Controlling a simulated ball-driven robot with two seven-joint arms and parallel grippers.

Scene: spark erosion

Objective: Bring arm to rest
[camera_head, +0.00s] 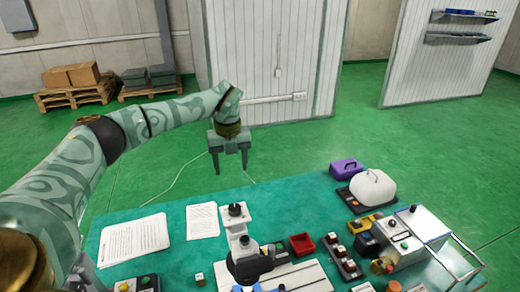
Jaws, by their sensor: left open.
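My left arm comes in from the left, patterned in pale and dark green. Its left gripper (229,160) points down with two dark fingers spread apart and nothing between them. In the picture it hangs just past the back edge of the teal-topped table (285,205), above the white paper sheet. My right gripper is not in this view.
The table holds paper sheets (135,238), a white microscope-like device (240,240), a red tray (302,244), a purple box (346,168), a white rounded case (372,187) and a clear-sided box (455,258). Pallets with boxes (72,77) stand far behind. Green floor is open beyond.

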